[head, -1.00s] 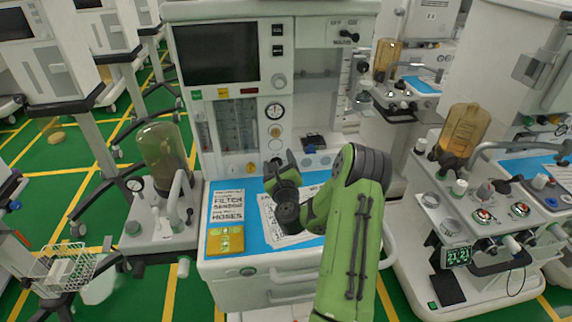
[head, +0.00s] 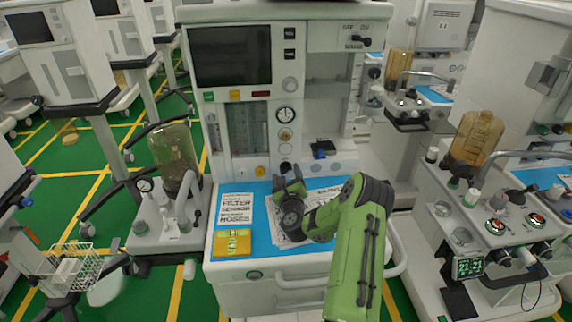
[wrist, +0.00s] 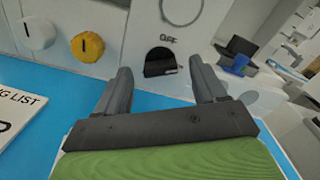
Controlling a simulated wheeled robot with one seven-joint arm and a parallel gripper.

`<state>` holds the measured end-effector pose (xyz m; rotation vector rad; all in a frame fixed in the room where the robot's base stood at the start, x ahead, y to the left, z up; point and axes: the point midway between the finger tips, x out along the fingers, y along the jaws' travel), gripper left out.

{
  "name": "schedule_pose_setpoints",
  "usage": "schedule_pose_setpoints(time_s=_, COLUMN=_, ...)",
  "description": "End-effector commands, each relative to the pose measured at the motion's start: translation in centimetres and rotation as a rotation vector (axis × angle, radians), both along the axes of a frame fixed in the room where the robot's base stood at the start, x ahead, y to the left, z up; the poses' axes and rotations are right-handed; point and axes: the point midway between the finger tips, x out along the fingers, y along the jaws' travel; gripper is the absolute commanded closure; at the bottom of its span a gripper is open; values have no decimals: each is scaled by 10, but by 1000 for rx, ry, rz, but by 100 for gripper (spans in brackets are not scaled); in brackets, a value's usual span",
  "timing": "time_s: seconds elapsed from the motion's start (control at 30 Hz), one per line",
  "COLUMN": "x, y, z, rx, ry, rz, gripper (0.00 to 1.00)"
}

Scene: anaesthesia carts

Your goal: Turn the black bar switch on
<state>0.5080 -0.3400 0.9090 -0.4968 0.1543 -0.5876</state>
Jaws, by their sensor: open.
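In the wrist view a black switch (wrist: 160,62) sits in a dark opening on the pale cart panel, under the label OFF. Another black lever-like switch (head: 362,39) is at the top right of the cart in the head view, beside small lettering. I cannot tell from the head view alone how either is set. My gripper (wrist: 161,72) is open and empty, with one finger on each side of the first switch in the picture. The fingers look short of the panel. In the head view my gripper (head: 285,168) is near the lower panel, above the blue work surface, partly hidden by my wrist.
A yellow knob (wrist: 87,46) and a white knob (wrist: 35,31) are left of the switch. Printed sheets (head: 237,212) and a yellow box (head: 232,243) lie on the blue surface (head: 262,240). A brown bottle (head: 480,135) stands on the cart at right.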

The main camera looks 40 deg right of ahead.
Motion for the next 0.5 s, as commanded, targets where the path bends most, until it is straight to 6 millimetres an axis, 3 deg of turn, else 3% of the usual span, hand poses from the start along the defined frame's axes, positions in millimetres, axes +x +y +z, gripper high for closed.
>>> schedule_pose_setpoints(time_s=0.13, x=15, y=-10, z=2, rx=-1, ry=-3, rz=1, gripper=30)
schedule_pose_setpoints(time_s=0.43, x=19, y=-13, z=-1, rx=-1, ry=1, rz=0, gripper=30)
schedule_pose_setpoints(time_s=0.5, x=19, y=-13, z=-1, rx=-1, ry=1, rz=0, gripper=37)
